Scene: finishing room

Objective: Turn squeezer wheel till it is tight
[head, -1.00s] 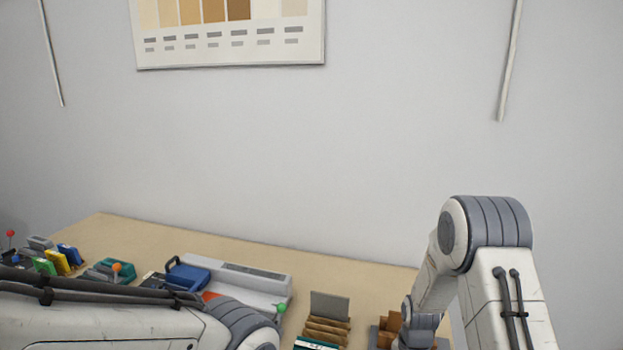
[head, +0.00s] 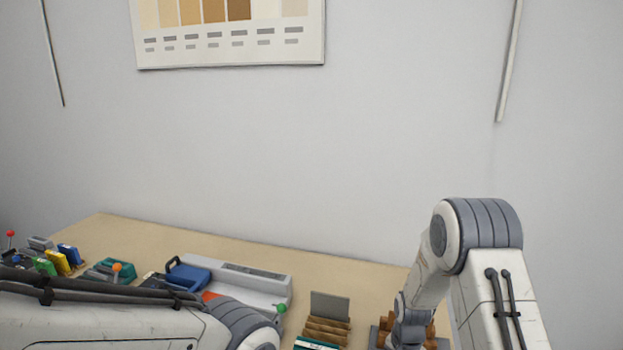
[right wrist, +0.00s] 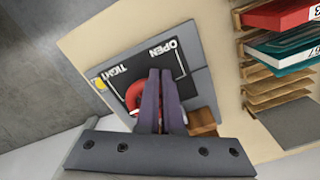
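The squeezer shows in the right wrist view as a grey plate (right wrist: 203,88) with a dark panel marked OPEN and TIGHT. A red curved part (right wrist: 133,93), which looks like the wheel, is partly hidden behind my fingers. A yellow spot (right wrist: 100,84) sits near the word TIGHT. My right gripper (right wrist: 160,73) has its two fingers together, over the panel beside the red part. I cannot tell whether they touch it. In the head view, brown blocks (head: 387,325) on a grey base stand at my right arm. My left gripper is out of view; only its arm shows.
A wooden rack (right wrist: 262,75) holding red and teal items stands beside the squeezer; its slats also show in the head view (head: 326,330). A grey-white machine with a blue part (head: 188,276) and small coloured items (head: 56,262) stand left. The table's back strip (head: 330,258) is clear.

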